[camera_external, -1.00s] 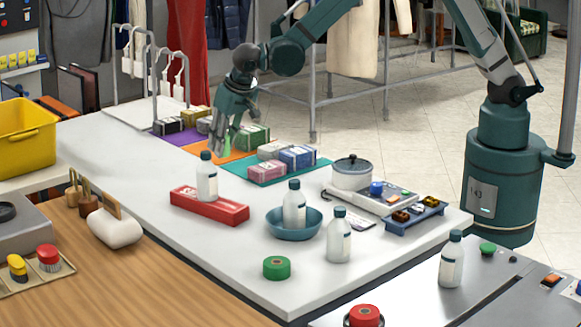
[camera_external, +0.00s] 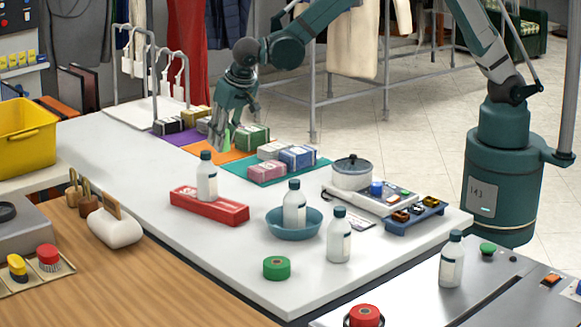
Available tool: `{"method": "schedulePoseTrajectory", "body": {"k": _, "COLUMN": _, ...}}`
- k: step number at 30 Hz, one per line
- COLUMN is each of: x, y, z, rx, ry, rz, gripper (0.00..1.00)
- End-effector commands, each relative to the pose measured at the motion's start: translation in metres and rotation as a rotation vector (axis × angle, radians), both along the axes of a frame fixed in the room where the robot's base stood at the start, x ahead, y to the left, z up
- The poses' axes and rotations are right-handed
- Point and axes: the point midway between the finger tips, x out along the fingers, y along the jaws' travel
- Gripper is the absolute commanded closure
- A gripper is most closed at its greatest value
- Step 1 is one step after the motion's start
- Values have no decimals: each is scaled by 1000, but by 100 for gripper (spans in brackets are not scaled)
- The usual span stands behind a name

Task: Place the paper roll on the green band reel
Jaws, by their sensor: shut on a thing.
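The green band reel (camera_external: 277,268) lies flat on the white counter near its front edge. My gripper (camera_external: 222,138) is over the far left part of the counter, beside the green packs, well away from the reel. It is shut on a small pale green thing (camera_external: 227,141), partly covered by the fingers. I cannot tell whether this is the paper roll, and no other thing in view is clearly a paper roll.
Several packs lie on coloured mats. A scale (camera_external: 375,200) carries a lidded pot. The counter left of the reel is clear.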

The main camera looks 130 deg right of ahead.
Motion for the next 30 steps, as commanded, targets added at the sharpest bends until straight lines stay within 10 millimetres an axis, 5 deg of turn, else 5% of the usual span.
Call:
{"method": "schedulePoseTrajectory", "body": {"k": 8, "x": 0, "y": 0, "z": 10, "rx": 0, "ry": 0, "rz": 0, "gripper": 88}}
{"method": "schedulePoseTrajectory", "body": {"k": 23, "x": -1, "y": 0, "z": 90, "rx": 0, "ry": 0, "rz": 0, "gripper": 88}}
{"method": "schedulePoseTrajectory", "body": {"k": 30, "x": 33, "y": 38, "z": 88, "rx": 0, "ry": 0, "rz": 51, "gripper": 88}}
